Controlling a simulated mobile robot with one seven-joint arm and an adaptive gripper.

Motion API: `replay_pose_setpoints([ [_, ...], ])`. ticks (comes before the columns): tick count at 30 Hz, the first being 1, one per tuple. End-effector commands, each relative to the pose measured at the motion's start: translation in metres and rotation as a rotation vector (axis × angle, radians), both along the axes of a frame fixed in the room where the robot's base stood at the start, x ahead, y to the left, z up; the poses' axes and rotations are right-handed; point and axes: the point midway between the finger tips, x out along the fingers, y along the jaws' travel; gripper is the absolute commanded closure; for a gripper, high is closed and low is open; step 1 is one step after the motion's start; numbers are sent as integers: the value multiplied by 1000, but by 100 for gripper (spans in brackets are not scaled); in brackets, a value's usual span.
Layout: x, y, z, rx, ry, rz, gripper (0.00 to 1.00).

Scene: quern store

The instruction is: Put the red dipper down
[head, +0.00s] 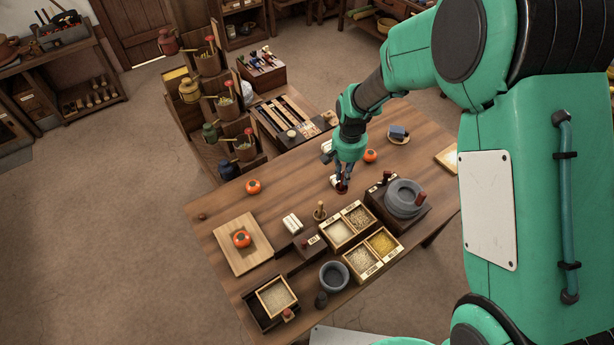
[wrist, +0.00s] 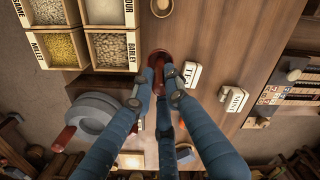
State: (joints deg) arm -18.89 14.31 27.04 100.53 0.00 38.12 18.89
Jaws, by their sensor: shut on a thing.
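The red dipper (wrist: 159,57) is dark red and sits at the tips of my gripper (wrist: 159,79) in the wrist view. In the head view the dipper (head: 341,190) shows as a small red patch under my gripper (head: 344,178), over the wooden table (head: 300,195). The gripper is shut on the dipper. The fingers hide part of it, and I cannot tell whether it touches the table top.
Grain boxes (head: 340,232) and a grey stone quern (head: 404,195) stand close by. White labelled blocks (wrist: 192,74) lie beside the gripper. A board (head: 240,258) bears a tomato-like fruit. Bare table lies left of the gripper.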

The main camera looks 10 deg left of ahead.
Motion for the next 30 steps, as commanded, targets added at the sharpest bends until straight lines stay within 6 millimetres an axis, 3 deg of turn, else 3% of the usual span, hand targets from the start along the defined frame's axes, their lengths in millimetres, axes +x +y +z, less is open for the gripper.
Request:
replay_pose_setpoints([
  [8, 1, 4, 0, 0, 0, 4, 100],
  [14, 6, 29, 2, 0, -1, 28, 100],
  [20, 13, 82, 5, 0, -1, 77, 100],
  [30, 9, 211, 7, 0, 0, 187, 100],
])
